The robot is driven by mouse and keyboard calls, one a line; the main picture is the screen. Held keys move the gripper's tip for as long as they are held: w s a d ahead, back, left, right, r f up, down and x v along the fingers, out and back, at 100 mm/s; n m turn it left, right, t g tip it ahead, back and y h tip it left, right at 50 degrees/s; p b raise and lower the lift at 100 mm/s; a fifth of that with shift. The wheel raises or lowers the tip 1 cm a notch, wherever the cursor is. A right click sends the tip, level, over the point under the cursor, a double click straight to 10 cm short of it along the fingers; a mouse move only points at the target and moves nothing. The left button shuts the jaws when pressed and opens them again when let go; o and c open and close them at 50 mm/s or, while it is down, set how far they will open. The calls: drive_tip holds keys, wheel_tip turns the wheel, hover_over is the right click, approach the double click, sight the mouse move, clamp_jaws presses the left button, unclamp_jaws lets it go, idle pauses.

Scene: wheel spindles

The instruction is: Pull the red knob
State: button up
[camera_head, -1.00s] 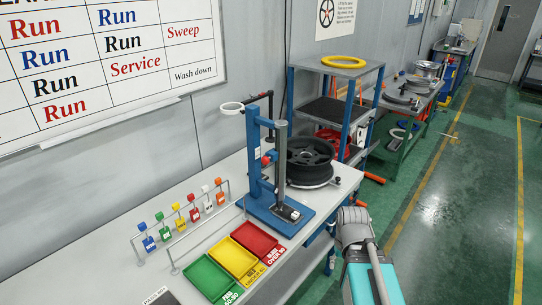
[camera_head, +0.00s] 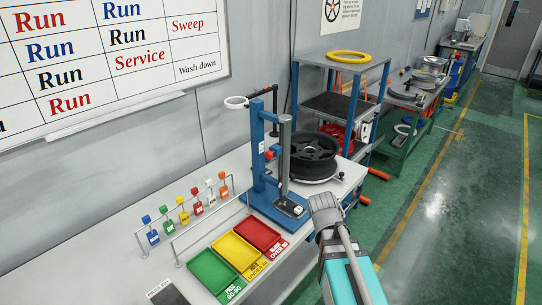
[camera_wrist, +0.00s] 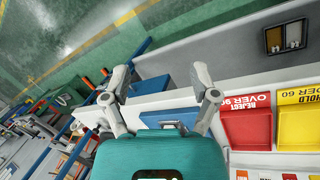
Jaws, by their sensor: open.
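The red knob (camera_head: 269,155) is small and sits on the upright of a blue stand (camera_head: 258,165) on the bench, in the head view. My gripper (camera_wrist: 160,78) shows in the wrist view with its two grey fingers spread wide and nothing between them. Behind the fingers are the pale bench edge and a blue panel. I cannot make out the red knob in the wrist view. In the head view my arm stands in front of the bench, to the right of and below the stand, apart from the knob.
A black wheel (camera_head: 313,150) lies just right of the stand. Green (camera_head: 213,275), yellow (camera_head: 240,253) and red (camera_head: 264,237) trays lie in front of it. Several coloured tags hang on a rail at left. A blue shelf rack (camera_head: 352,85) stands behind. The green floor at right is clear.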

drive_tip(key=w+a+r+n+t+h, duration=0.3)
drive_tip(key=w+a+r+n+h, duration=0.1)
drive_tip(key=w+a+n, duration=0.25)
drive_tip(key=n+t+h, duration=0.4)
drive_tip(key=n+t, duration=0.6)
drive_tip(key=n, duration=0.7)
approach(267, 156)
drive_tip(key=v, duration=0.3)
drive_tip(key=shift+s+d+f, duration=0.1)
drive_tip(key=shift+f, duration=0.05)
drive_tip(key=x, duration=1.4)
clamp_jaws()
